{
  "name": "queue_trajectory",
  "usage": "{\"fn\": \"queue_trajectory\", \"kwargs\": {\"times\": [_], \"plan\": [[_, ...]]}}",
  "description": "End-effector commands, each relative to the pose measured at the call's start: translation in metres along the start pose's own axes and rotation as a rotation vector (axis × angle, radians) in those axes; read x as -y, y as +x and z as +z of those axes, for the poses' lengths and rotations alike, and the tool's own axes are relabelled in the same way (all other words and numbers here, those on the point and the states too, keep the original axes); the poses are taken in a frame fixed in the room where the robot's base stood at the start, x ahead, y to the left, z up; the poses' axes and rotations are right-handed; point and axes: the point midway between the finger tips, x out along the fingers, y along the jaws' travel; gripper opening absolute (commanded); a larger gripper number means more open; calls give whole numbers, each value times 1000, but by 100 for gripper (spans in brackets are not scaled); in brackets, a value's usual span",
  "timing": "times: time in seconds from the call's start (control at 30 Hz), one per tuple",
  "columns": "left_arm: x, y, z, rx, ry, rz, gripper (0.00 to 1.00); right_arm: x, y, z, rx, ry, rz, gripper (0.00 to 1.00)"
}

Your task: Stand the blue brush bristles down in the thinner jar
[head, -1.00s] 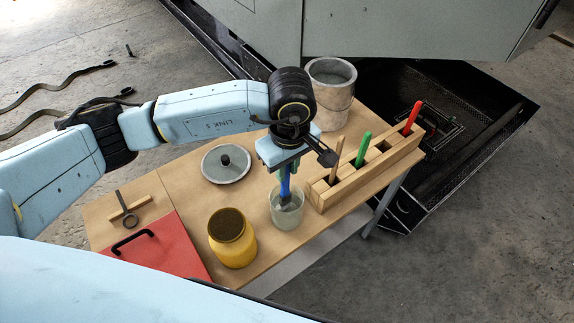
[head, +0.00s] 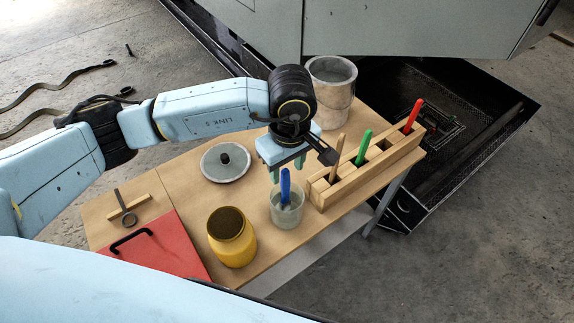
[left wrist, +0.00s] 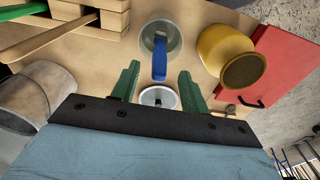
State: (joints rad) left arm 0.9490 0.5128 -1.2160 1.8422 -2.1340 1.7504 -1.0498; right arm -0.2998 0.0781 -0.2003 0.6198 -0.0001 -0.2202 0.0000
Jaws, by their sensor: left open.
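The blue brush (head: 285,187) stands in the thinner jar (head: 288,215), a clear glass jar near the table's front edge. Its blue handle sticks up above the rim and its lower end is inside the jar. My left gripper (head: 287,168) is open just above and behind the handle, apart from it. In the left wrist view the blue handle (left wrist: 159,60) shows beyond the two green fingers (left wrist: 158,85), leaning out of the jar (left wrist: 160,38). The bristles are hard to make out through the glass. My right gripper is not in view.
A wooden rack (head: 365,170) with wooden, green and red handles stands right of the jar. A yellow jar (head: 232,240) stands to the left. A round grey lid (head: 226,172), a grey pot (head: 332,95) and a red panel (head: 160,255) are also on the table (head: 175,195).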

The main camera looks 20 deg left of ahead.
Motion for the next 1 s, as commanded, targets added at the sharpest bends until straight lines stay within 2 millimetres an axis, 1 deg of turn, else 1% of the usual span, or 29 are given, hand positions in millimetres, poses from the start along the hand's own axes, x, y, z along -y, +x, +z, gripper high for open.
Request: {"fn": "queue_trajectory", "kwargs": {"times": [0.17,0.4,0.5,0.6,0.7,0.8,1.0], "plan": [[-1,-30,-1,-2,1,6,45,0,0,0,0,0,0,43],[-1,-84,-1,-3,0,5,45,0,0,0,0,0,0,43],[-1,-103,-1,-3,1,5,45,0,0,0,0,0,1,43],[0,-117,0,-2,0,3,45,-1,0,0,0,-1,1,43],[0,-126,0,0,0,2,45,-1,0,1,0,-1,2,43],[0,-130,0,-1,0,2,45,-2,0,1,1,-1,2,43],[0,-130,0,0,0,1,45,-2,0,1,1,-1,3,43]]}}
